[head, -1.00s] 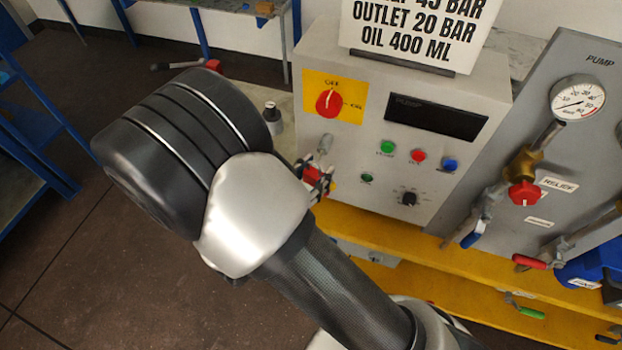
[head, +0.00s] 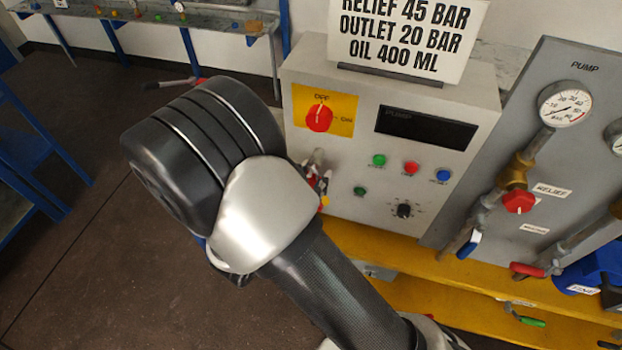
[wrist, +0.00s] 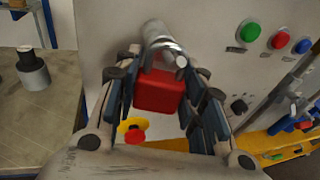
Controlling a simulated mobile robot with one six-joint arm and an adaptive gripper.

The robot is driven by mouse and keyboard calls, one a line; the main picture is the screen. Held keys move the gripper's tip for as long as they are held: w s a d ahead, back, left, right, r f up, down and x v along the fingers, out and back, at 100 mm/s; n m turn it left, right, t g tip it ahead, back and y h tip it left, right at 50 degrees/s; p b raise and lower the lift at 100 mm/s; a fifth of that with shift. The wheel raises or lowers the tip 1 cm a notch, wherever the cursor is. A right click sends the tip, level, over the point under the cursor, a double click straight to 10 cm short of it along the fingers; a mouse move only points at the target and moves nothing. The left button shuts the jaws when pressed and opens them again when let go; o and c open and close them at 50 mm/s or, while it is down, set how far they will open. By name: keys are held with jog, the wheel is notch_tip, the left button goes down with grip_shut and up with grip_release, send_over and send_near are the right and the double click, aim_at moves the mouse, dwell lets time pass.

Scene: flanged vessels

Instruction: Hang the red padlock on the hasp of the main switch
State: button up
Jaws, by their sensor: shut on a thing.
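The main switch (head: 320,118) is a red knob on a yellow plate at the panel's upper left, pointing to OFF. A grey metal fitting (head: 318,157), apparently the hasp, sticks out below it and also shows in the wrist view (wrist: 155,35). My gripper (wrist: 158,98) is shut on the red padlock (wrist: 158,92), body between the fingers. The padlock's shackle is up against or just in front of the fitting; I cannot tell whether it passes through. In the head view my gripper (head: 318,183) is small and partly hidden by my wrist.
The grey panel (head: 440,85) has several coloured buttons and a black dial (head: 404,210) right of my gripper. A red button on yellow (wrist: 132,134) lies below the padlock. A pump board (head: 560,150) with valves stands at the right.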

dwell(0.4)
jog(key=o, duration=1.2)
